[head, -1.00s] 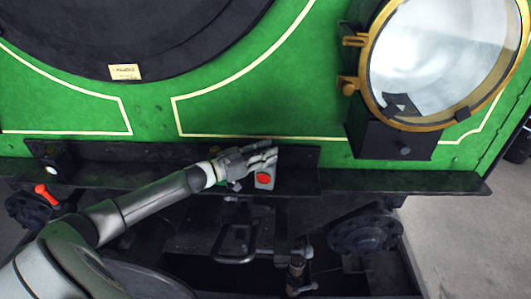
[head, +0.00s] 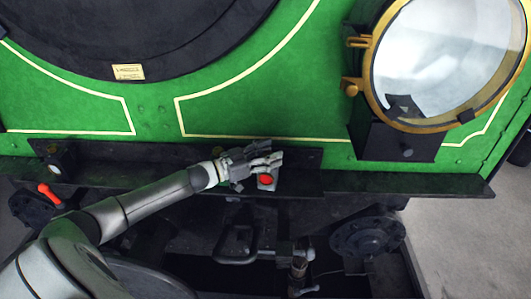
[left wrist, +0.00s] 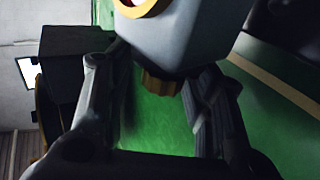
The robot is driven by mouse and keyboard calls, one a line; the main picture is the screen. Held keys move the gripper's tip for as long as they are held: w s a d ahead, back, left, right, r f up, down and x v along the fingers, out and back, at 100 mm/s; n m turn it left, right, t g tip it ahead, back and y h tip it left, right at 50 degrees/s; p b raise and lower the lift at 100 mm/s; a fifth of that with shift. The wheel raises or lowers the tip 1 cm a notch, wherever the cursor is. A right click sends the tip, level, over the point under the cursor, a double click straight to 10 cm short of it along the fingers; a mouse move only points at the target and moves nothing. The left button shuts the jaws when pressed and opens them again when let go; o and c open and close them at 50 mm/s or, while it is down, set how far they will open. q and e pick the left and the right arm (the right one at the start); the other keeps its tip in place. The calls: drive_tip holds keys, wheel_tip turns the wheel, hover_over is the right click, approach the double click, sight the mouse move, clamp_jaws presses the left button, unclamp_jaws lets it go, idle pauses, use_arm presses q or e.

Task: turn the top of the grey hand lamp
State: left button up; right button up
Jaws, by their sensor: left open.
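The grey hand lamp (head: 267,183), with a red lens, stands on the dark ledge at the front of the green tram. My left gripper (head: 273,155) is open over the top of the lamp and covers that top in the head view. In the left wrist view the lamp's pale grey body (left wrist: 182,38) is close up, with an orange-yellow ring at the picture's edge. Its ribbed brown top (left wrist: 160,82) lies between my two spread fingers. Whether either finger touches it, I cannot tell. My right gripper is not in view.
A large brass-rimmed headlamp (head: 374,102) sits to the right on the green front. The dark ledge (head: 400,185) runs along below. A red-handled part (head: 49,193) is at the left. Below the ledge are a dark coupling loop (head: 236,246) and a round flange (head: 368,238).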

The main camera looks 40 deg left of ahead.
use_arm(q)
drive_tip(key=v, duration=1.2)
idle(0.4)
